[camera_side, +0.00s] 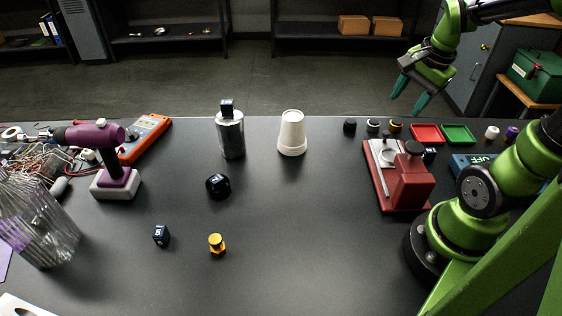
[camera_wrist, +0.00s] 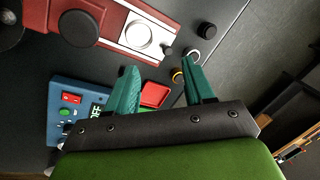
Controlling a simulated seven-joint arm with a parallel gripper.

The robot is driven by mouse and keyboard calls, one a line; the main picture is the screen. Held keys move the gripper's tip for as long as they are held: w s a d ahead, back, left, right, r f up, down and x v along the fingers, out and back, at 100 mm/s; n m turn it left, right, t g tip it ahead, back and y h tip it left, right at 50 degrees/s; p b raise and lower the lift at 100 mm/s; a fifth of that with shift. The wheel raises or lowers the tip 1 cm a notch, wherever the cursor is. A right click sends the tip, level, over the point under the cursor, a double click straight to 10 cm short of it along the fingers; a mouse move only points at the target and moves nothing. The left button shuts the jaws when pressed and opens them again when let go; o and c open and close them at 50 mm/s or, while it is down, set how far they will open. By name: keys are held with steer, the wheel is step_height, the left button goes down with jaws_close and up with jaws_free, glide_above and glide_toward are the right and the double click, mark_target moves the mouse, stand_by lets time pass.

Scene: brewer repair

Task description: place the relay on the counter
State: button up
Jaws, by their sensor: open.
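Small dark blue cubes with pale marks could be the relay; I cannot tell which one is. One cube (camera_side: 161,236) sits on the dark counter (camera_side: 300,235) at front left. Another cube (camera_side: 227,105) is on top of a silver cylinder (camera_side: 230,138). A third dark blue block (camera_side: 430,154) is partly hidden behind the red machine (camera_side: 408,182). My gripper (camera_side: 411,97) is open and empty, raised above the counter's back right, apart from every cube. In the wrist view its teal fingers (camera_wrist: 160,68) are spread with nothing between them.
A white cup (camera_side: 292,135), black knob (camera_side: 218,186) and yellow part (camera_side: 217,243) stand mid-counter. A purple drill (camera_side: 97,138) and wires are at left. Red (camera_side: 426,134) and green (camera_side: 458,134) trays and a blue OFF box (camera_wrist: 72,105) are at right.

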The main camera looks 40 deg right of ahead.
steer(key=a+r+n+t+y, duration=0.1)
steer(key=a+r+n+t, duration=0.1)
steer(key=a+n, duration=0.5)
steer(key=a+r+n+t+y, duration=0.1)
steer(key=a+r+n, duration=0.3)
steer(key=a+n, duration=0.4)
steer(key=w+a+t, duration=0.1)
steer(key=a, duration=0.2)
steer(key=shift+a+r+y, duration=0.25)
steer(key=shift+r+y, duration=0.05)
steer(key=shift+r, duration=0.05)
